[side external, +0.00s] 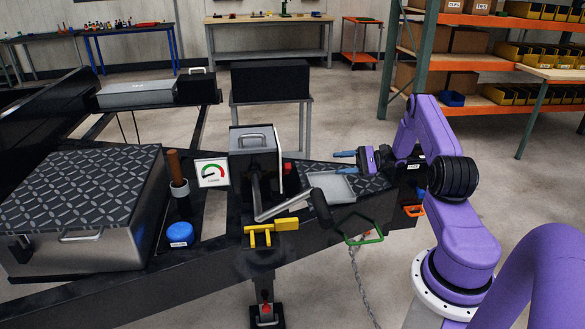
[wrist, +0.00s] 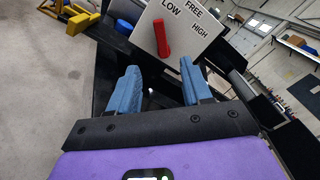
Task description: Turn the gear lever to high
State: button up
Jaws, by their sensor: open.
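The red gear lever (wrist: 162,38) is in the wrist view on a pale plate (wrist: 185,38) marked LOW, FREE and HIGH. Its upper end lies nearest the LOW label. In the side view only a small red part of the lever (side external: 288,169) shows at the right of the winch box (side external: 253,150); the plate's face is turned away. My gripper (side external: 344,161) is to the right of the lever, with its blue fingers pointing left at it. In the wrist view my gripper (wrist: 158,66) is open and empty, and the lever stands ahead between the fingertips, apart from them.
A crank with a black grip (side external: 322,208) sticks out in front of the winch box, near a yellow handle (side external: 270,229). A grey tray (side external: 331,187) lies below my gripper. A green hook (side external: 364,236) hangs at the trailer's edge. Shelves (side external: 480,62) stand behind my arm.

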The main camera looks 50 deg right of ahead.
aim_at(285, 169)
jog(key=x, duration=1.6)
jog(key=shift+w+a, duration=0.3)
grip_shut()
